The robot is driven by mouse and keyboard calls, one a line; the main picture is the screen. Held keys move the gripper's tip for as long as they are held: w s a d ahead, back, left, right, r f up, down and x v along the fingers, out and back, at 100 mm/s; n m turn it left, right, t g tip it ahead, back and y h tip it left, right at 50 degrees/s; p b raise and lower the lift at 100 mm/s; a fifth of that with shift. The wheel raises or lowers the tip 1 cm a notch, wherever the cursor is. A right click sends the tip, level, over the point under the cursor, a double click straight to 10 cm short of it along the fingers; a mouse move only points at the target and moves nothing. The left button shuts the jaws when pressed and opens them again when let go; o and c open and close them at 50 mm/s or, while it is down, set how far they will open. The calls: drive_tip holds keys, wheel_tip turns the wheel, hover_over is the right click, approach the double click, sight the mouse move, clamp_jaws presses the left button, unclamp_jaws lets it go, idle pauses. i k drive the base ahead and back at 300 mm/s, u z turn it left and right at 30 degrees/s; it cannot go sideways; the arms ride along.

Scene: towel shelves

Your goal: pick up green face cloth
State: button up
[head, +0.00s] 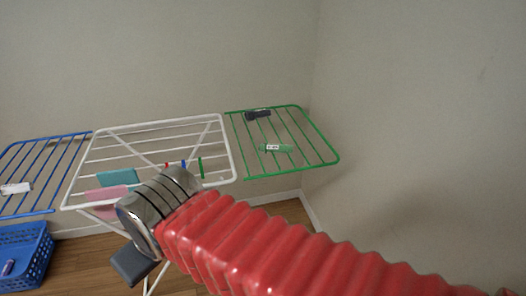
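A small green cloth (278,148) with a white patch lies on the green wing of the drying rack, near its middle. It looks rolled or folded, and small in the view. My red ribbed arm comes in from the lower right and ends in a silver joint. A dark grey block below that joint looks like part of my gripper (133,264); its fingers cannot be made out. It is low and to the left, well apart from the green cloth. The arm hides part of the rack's white section.
The rack has a green wing (322,139), a white middle (145,124) and a blue wing (45,138). A dark cloth (257,114) lies behind the green one. Teal (118,177), pink (107,197) and white (15,188) cloths lie leftward. A blue basket (32,262) stands lower left.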

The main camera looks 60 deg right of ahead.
sight(265, 147)
drive_tip(key=z, duration=0.05)
drive_tip(key=i, duration=1)
drive_tip(key=u, duration=0.05)
